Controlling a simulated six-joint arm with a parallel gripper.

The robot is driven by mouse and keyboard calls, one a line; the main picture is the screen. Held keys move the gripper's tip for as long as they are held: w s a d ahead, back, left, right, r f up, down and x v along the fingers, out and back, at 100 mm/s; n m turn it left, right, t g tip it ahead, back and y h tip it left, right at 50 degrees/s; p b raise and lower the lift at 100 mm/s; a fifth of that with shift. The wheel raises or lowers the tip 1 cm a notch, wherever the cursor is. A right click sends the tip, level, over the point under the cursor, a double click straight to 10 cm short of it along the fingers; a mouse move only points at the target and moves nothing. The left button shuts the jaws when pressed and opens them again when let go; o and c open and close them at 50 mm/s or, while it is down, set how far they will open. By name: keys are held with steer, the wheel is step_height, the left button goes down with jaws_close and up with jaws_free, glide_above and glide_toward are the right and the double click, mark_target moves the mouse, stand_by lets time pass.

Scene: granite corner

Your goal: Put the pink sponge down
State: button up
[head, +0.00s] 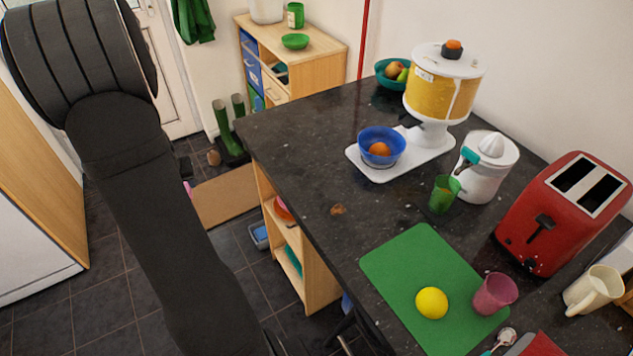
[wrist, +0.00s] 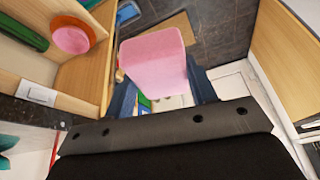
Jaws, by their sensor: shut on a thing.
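The pink sponge (wrist: 155,52) is held between the two dark fingers of my gripper (wrist: 163,92) in the wrist view. My gripper is shut on it, and the sponge sticks out beyond the fingertips with dark floor tiles behind it. In the head view only a small pink sliver (head: 187,188) shows beside my arm, probably the sponge. My gripper itself is hidden behind my arm there.
The dark worktop (head: 320,180) carries a green board (head: 395,262) with a yellow ball and pink cup, a red toaster (head: 545,235) and a juicer. Below its left edge is an open shelf unit (head: 318,285). A brown mat (head: 228,200) lies on the tiled floor.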

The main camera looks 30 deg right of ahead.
steer(key=shift+m, duration=0.5)
steer(key=r, duration=0.1)
steer(key=d+r, duration=0.2)
steer(key=r, duration=0.1)
steer(key=shift+w+d+r, duration=0.1)
steer(key=shift+w+d, duration=0.15)
steer(key=shift+w, duration=0.1)
steer(key=s+d+r+m+h, duration=0.1)
steer(key=s+d+r, duration=0.25)
steer(key=d, duration=0.55)
steer(key=s+d+r+m+h, duration=0.1)
steer(key=s+d+r+m, duration=0.15)
steer(key=s+d, duration=0.45)
steer(key=s+d+r+m+g, duration=0.1)
steer(key=s+d+r, duration=0.2)
steer(key=s+d, duration=0.55)
steer(key=s+d+r+m, duration=0.1)
steer(key=s+d+r, duration=0.1)
steer(key=s+d, duration=0.7)
steer(key=shift+h, duration=0.3)
steer(key=w+a+f, duration=0.1)
steer(key=w+f, duration=0.1)
steer(key=w, duration=0.1)
steer(key=w+a+f, duration=0.2)
steer(key=w, duration=0.1)
steer(key=w+a+f, duration=0.2)
steer(key=w, duration=0.1)
steer(key=shift+w+a+f, duration=0.15)
steer(key=shift+f, duration=2.2)
steer(key=shift+f, duration=0.1)
